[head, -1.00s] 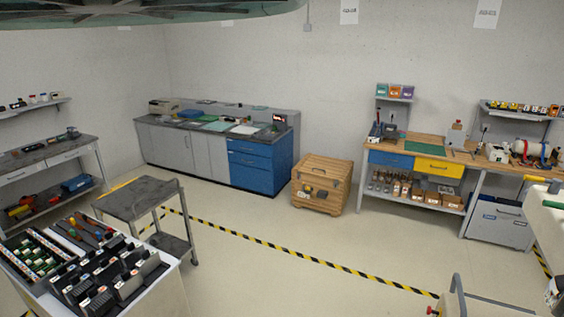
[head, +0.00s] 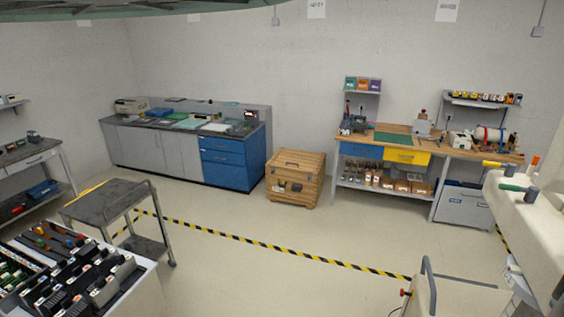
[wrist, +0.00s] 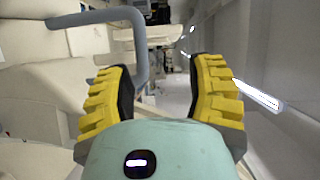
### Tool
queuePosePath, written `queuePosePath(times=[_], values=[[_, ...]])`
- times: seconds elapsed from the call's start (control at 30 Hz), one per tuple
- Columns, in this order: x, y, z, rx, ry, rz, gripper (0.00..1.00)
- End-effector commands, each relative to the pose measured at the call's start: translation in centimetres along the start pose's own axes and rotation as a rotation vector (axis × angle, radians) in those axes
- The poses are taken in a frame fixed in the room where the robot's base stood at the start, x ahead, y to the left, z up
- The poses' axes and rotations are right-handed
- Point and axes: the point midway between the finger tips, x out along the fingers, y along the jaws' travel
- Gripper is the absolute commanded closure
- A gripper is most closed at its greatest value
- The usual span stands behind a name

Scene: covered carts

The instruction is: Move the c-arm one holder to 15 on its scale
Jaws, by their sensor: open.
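A cream machine (head: 525,215), which looks like a covered c-arm unit, stands at the right edge of the head view, partly cut off. No scale or holder can be made out. In the wrist view my gripper (wrist: 161,75) has its yellow ribbed fingers spread with nothing between them. A grey bent bar (wrist: 141,50) on a cream body (wrist: 80,85) is beyond and left of the fingers; I cannot tell whether it touches them.
A low cream cart (head: 465,298) with a grey handle is at the bottom right. A dark-topped trolley (head: 105,203) and tool cabinet (head: 145,295) stand left. A wooden crate (head: 294,180) and workbench (head: 435,150) line the back. The middle floor is clear.

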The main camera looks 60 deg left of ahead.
Motion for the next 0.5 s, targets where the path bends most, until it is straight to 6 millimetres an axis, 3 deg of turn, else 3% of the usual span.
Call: queuePosePath(times=[0.23, 0.5], values=[[-0.2, 1.6, -1.1, 0.114, 0.016, 0.117, 0.45], [0.1, 2.1, -1.2, 0.136, 0.019, 0.135, 0.45]])
